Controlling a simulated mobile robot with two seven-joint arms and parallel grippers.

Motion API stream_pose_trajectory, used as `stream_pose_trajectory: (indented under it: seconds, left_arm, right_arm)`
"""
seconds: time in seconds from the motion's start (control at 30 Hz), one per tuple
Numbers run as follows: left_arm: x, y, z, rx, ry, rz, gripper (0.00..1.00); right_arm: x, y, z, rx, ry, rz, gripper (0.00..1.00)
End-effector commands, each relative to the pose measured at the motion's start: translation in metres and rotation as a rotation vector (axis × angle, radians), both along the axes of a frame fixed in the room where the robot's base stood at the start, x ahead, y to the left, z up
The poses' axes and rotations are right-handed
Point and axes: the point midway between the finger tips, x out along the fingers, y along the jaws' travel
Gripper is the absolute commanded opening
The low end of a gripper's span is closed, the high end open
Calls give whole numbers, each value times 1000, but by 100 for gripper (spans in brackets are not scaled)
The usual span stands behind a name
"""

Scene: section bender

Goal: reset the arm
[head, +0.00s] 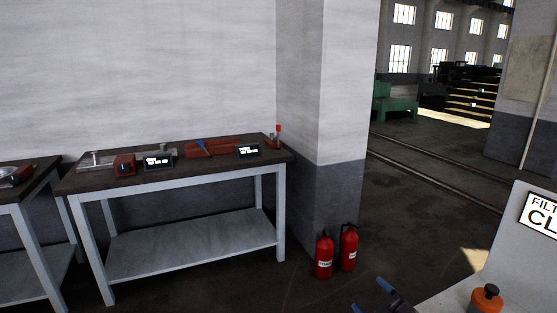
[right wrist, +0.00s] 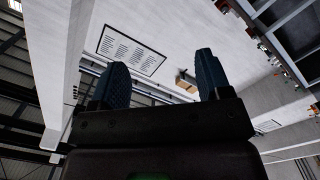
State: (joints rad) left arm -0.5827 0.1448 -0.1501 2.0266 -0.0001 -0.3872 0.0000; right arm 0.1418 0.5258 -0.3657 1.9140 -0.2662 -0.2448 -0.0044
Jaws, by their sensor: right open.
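My left gripper is in neither view.
A workbench (head: 200,236) with red tools and small black signs stands against the wall. Two fire extinguishers (head: 324,256) stand by the pillar. Open floor (head: 420,200) lies right of the pillar.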

Motion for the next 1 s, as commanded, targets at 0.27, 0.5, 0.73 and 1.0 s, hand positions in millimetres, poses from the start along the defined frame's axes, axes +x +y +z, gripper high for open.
stream_pose_trajectory:
  seconds: [0.27,0.5,0.73,1.0]
  left_arm:
    - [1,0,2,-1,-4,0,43]
    - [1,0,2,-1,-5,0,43]
    - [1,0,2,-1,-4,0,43]
    - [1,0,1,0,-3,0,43]
  right_arm:
    - [-84,-31,-86,329,345,-217,71]
    - [-168,-55,-142,500,509,-389,71]
    - [-241,-67,-185,546,629,-520,71]
    - [-268,-70,-198,543,673,-551,71]
